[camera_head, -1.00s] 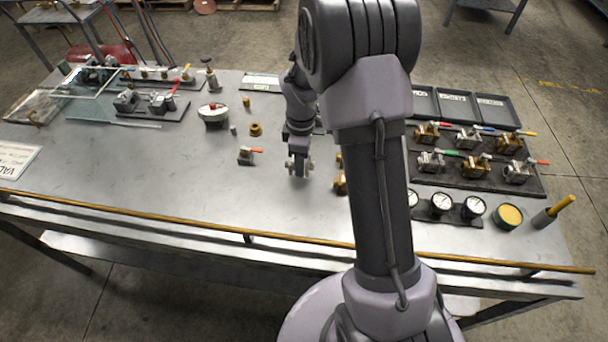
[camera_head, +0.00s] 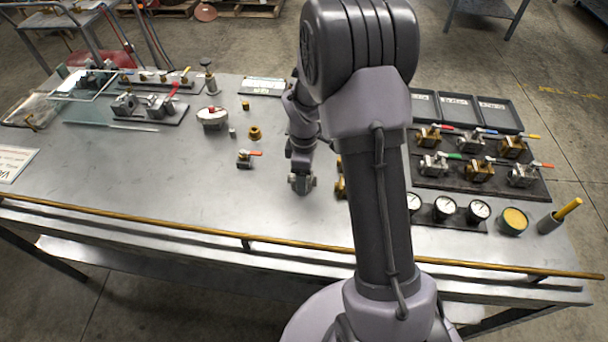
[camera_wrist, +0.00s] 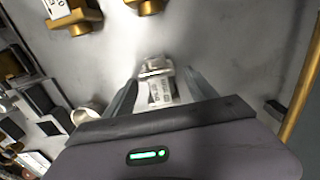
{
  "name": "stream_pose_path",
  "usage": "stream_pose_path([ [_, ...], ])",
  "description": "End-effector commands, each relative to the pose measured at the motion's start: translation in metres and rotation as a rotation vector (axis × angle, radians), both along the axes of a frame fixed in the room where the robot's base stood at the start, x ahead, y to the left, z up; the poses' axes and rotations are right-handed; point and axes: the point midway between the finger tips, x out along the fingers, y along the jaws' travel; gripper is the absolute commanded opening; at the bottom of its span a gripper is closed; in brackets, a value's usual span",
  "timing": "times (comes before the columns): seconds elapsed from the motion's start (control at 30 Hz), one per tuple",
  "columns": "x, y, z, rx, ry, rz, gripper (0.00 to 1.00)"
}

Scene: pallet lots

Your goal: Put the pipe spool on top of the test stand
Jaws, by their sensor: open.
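My gripper (camera_head: 302,184) is low over the middle of the bench, its fingers pointing down. In the wrist view the two fingers (camera_wrist: 162,95) are apart, one on each side of a small silver metal piece (camera_wrist: 155,68) with a printed label. This may be the pipe spool; I cannot tell whether the fingers touch it. In the head view it is mostly hidden by my gripper. A dark base with metal fittings and a red handle (camera_head: 150,107) stands at the back left and may be the test stand; I cannot tell for sure.
A valve rack (camera_head: 425,184), gauges (camera_head: 445,208) and black trays (camera_head: 456,108) are at right. A brass rail (camera_head: 300,248) runs along the front edge. The left front is clear.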

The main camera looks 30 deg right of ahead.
Motion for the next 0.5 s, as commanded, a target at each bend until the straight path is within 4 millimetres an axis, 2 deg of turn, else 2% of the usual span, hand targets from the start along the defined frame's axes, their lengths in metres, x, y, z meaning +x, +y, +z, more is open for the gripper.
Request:
stream_pose_path([
  [0.07, 0.000, 0.000, 0.002, 0.000, 0.000, 0.000, 0.65],
  [0.17, 0.001, 0.000, 0.018, -0.001, -0.003, 0.000, 0.65],
  [0.4, 0.001, 0.000, 0.088, -0.001, -0.004, 0.000, 0.65],
  [0.5, 0.000, 0.000, 0.108, 0.000, -0.002, 0.000, 0.65],
])
